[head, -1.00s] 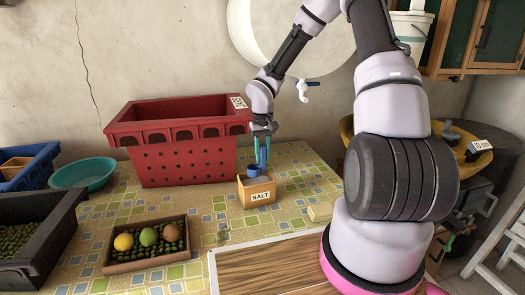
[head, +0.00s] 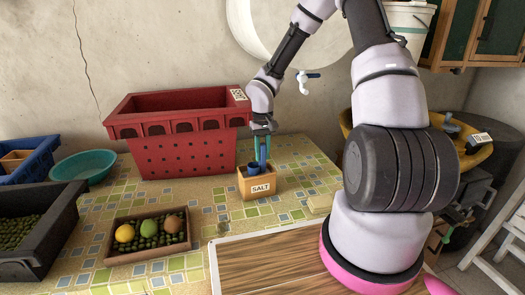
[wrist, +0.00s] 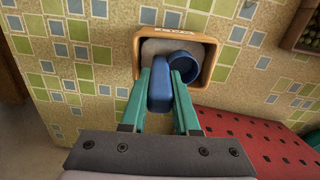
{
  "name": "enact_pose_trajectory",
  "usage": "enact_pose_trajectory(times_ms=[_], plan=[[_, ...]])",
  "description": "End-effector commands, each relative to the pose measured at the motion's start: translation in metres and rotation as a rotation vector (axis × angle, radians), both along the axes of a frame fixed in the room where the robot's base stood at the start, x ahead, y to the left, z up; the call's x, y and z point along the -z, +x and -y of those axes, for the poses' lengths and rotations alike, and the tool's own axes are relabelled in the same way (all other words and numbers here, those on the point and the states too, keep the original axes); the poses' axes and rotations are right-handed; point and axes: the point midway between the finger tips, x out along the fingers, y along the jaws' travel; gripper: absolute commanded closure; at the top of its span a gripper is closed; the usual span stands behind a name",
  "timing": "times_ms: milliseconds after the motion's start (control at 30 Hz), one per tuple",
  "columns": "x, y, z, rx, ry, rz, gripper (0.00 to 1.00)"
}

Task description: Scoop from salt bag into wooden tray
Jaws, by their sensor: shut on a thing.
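The salt bag (head: 257,187) is an open tan box labelled SALT, standing upright on the tiled counter. Grey salt (wrist: 160,46) shows inside it in the wrist view. My gripper (head: 262,160) is above the bag, its teal fingers shut on the handle of a blue scoop (wrist: 160,92). The scoop's round cup (wrist: 183,66) is inside the bag's opening; how deep it sits in the salt is hard to tell. The wooden tray (head: 110,259) lies front left, holding a yellow, a green and a brown fruit over small green ones. Its corner shows in the wrist view (wrist: 286,40).
A red crate (head: 185,160) stands just behind and left of the bag. A teal bowl (head: 83,168), a blue crate (head: 42,160) and a black crate (head: 55,235) are at left. A wooden board (head: 270,262) lies in front. Tiles between bag and tray are clear.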

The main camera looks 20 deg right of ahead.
Motion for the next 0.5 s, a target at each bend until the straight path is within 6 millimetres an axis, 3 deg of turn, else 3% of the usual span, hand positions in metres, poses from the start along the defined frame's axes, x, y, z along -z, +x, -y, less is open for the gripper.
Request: enact_pose_trajectory(times_ms=[333,500], plan=[[0.014,0.000,0.000,-0.001,0.000,0.000,1.00],[0.008,0.001,0.000,0.000,-0.001,0.002,1.00]])
